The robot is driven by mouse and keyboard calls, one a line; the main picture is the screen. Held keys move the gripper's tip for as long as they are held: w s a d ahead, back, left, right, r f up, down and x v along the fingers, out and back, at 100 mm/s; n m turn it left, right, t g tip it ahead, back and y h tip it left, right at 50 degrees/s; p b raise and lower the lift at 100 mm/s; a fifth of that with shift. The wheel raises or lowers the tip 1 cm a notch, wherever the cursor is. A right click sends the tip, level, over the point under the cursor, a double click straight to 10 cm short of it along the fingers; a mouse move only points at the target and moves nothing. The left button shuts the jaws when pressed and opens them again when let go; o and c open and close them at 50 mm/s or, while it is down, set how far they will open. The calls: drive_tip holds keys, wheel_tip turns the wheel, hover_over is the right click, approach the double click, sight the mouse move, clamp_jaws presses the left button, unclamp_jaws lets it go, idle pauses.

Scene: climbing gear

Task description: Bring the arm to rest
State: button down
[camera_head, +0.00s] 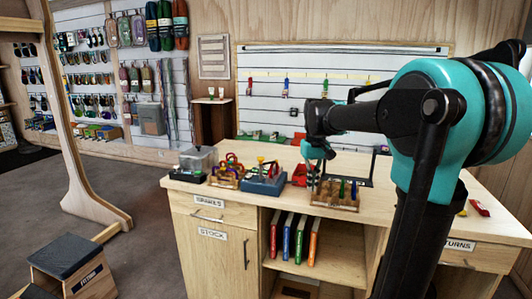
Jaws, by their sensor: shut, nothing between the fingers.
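My arm (411,170) rises from the lower right. It bends at a large teal joint (430,90) and reaches left over the wooden counter. My gripper (313,184) hangs down at the end of a short teal wrist (318,150). It looks shut, with nothing seen between its fingers, and is small in this view. It appears just in front of or beside a wooden tray (347,207) holding dark upright pieces. I cannot tell whether it touches anything.
The counter (188,190) bears a clear-lidded box (198,160), a rack of colourful gear (227,177), a blue-grey bin (262,186) and a red item (299,175). A wooden post (72,150) and fitting stool (72,268) stand left. Open floor (150,235) lies between.

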drive_tip(key=s+d+f+m+t, duration=0.1)
drive_tip(key=s+f+t, duration=0.1)
drive_tip(key=s+f, duration=0.8)
drive_tip(key=s+d+f+m+t, duration=0.1)
drive_tip(key=s+d+f, duration=0.1)
drive_tip(key=s+f, duration=0.9)
drive_tip(key=shift+d+f+t, duration=0.3)
drive_tip(key=shift+f+t, duration=0.1)
drive_tip(key=c, duration=2.3)
unclamp_jaws()
drive_tip(key=shift+w, duration=0.1)
